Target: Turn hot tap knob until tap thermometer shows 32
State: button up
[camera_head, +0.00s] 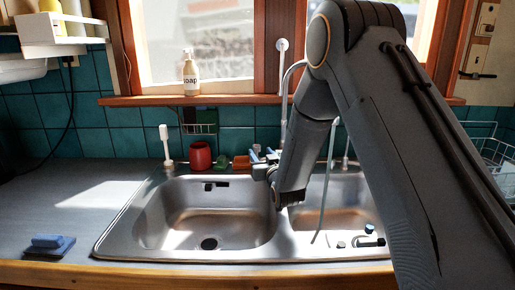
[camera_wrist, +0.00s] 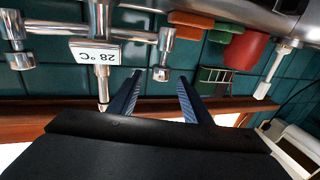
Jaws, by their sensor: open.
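The tap thermometer (camera_wrist: 95,52) is a white display reading 28 °C, upside down in the wrist view. It sits on the chrome tap body between two knobs. One chrome knob (camera_wrist: 163,55) is just right of the display in that view; the other knob (camera_wrist: 16,40) is at the far left. No hot or cold mark is readable. My gripper (camera_wrist: 160,77) is open and empty, its fingertips apart on either side of the line to the right-hand knob, close to it. Whether they touch it, I cannot tell. In the head view my arm hides much of the tap.
A steel double sink (camera_head: 130,215) lies below the tap. A red cup (camera_head: 200,156), a soap bottle (camera_head: 190,75), a white brush (camera_head: 165,145) and a wire rack (camera_head: 199,128) are nearby. A blue sponge (camera_head: 48,241) lies on the left counter, which is mostly clear.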

aim_at(257, 149)
jog(key=p+x, duration=0.1)
jog(key=x, duration=0.4)
jog(key=shift+a, duration=0.15)
jog(key=shift+w+a, duration=0.1)
jog(key=shift+w, duration=0.4)
jog(key=c, duration=1)
jog(key=shift+c, duration=0.2)
jog(key=shift+w+n+y, duration=0.1)
jog(key=shift+n+y, duration=0.2)
jog(key=shift+y, duration=0.2)
jog(key=shift+y+b, duration=0.3)
jog(key=shift+b, duration=0.15)
jog(key=shift+r+n+g+y+b, duration=0.1)
jog(key=shift+n+g+y+b, duration=1.45)
jog(key=shift+n+y, duration=0.65)
